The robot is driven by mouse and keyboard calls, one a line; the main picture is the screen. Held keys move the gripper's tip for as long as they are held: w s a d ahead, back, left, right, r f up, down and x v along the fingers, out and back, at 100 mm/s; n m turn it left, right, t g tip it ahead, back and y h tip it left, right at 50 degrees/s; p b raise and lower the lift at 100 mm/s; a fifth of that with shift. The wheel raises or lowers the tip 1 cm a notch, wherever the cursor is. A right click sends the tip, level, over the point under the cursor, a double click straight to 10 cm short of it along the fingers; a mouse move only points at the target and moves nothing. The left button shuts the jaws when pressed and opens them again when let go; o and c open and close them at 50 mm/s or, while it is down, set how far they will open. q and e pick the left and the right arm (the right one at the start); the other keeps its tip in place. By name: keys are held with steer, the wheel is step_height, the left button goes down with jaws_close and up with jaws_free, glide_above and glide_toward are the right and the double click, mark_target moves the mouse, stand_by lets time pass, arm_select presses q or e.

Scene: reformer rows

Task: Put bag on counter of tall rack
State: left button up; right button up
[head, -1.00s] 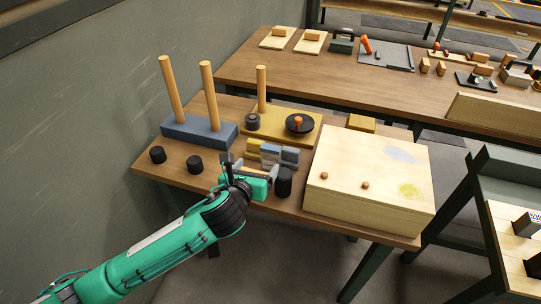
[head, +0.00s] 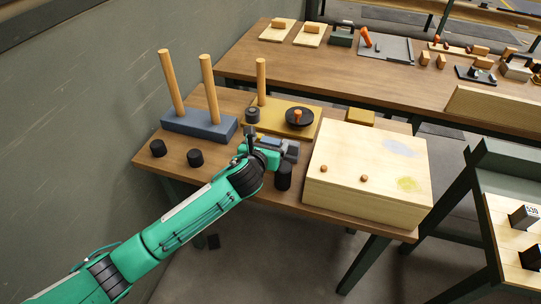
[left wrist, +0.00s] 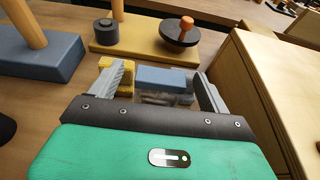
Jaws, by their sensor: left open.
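My left gripper (head: 270,143) is open over the near table, at a row of small items. In the left wrist view its fingers (left wrist: 160,82) stand to either side of a small blue-topped item with a clear, pale lower part (left wrist: 161,80), perhaps the bag. I cannot tell whether the fingers touch it. A yellow item (left wrist: 128,72) sits by the left finger. In the head view my gripper hides most of this row. My right gripper is not in view. No tall rack is clearly recognisable; a dark green frame with a pale counter (head: 497,213) stands at the right.
A pale wooden box (head: 335,165) stands right of my gripper and a black cylinder (head: 284,177) just in front. A blue base with pegs (head: 205,128) and a yellow base (head: 275,128) stand behind. A long table (head: 300,70) lies beyond.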

mark_target(272, 139)
arm_select(q)
steer(key=shift+x, duration=1.85)
steer(key=shift+s+f, duration=0.1)
steer(key=shift+f, duration=0.05)
steer(key=c, duration=1.6)
